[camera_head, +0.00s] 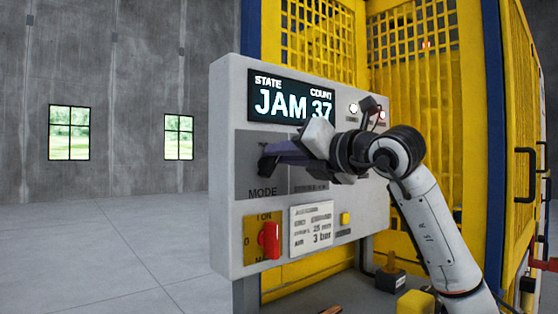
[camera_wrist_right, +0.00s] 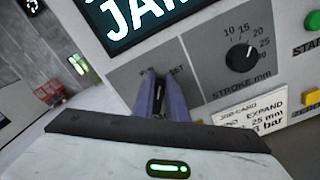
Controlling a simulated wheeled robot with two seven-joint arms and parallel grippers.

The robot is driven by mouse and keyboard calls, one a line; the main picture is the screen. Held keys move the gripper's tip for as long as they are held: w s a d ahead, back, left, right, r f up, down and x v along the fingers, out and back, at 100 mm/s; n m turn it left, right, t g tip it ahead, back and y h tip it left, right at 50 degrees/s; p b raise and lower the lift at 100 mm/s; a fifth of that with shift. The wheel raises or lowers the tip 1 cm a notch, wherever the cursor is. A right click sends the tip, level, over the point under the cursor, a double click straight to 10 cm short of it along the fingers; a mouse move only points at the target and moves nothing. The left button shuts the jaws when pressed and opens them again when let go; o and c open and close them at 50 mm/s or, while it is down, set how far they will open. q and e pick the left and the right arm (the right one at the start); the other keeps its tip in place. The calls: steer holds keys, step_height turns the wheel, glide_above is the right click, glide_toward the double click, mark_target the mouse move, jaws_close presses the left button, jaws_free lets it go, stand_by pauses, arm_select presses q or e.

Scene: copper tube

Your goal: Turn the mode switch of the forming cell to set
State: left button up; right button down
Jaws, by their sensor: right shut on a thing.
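The grey control panel (camera_head: 228,215) of the forming cell fills the middle of the head view. Its display (camera_head: 290,98) reads JAM and 37. My right gripper (camera_head: 265,162) reaches in from the right and is shut at the MODE plate (camera_head: 246,180), on the mode switch. In the right wrist view the gripper's two fingers (camera_wrist_right: 158,92) are close together against the same plate (camera_wrist_right: 135,88). They hide most of the switch knob, and I cannot read its setting. My left gripper is not in view.
A red main switch (camera_head: 269,240) on a yellow plate sits below the MODE plate. The stroke dial (camera_wrist_right: 240,58) is right of the fingers, with a green start button (camera_wrist_right: 314,20) beyond it. Yellow mesh guards (camera_head: 420,60) stand behind my right arm. The floor at left is clear.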

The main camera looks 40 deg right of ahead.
steer(key=shift+d+f+m+b, duration=0.15)
steer(key=shift+m+b, duration=0.05)
steer(key=shift+m, duration=0.6)
steer(key=shift+d+f+m+b, duration=0.15)
steer(key=shift+m+b, duration=0.1)
steer(key=shift+m, duration=0.55)
steer(key=shift+d+f+m+b, duration=0.1)
steer(key=shift+d+m+b, duration=0.1)
steer(key=shift+m, duration=0.6)
steer(key=c, duration=1.8)
jaws_free()
steer(key=shift+o, duration=0.2)
steer(key=s+b, duration=0.1)
steer(key=s, duration=0.9)
steer(key=shift+s+d+b, duration=0.15)
steer(key=shift+d+b, duration=0.15)
steer(key=shift+d, duration=0.05)
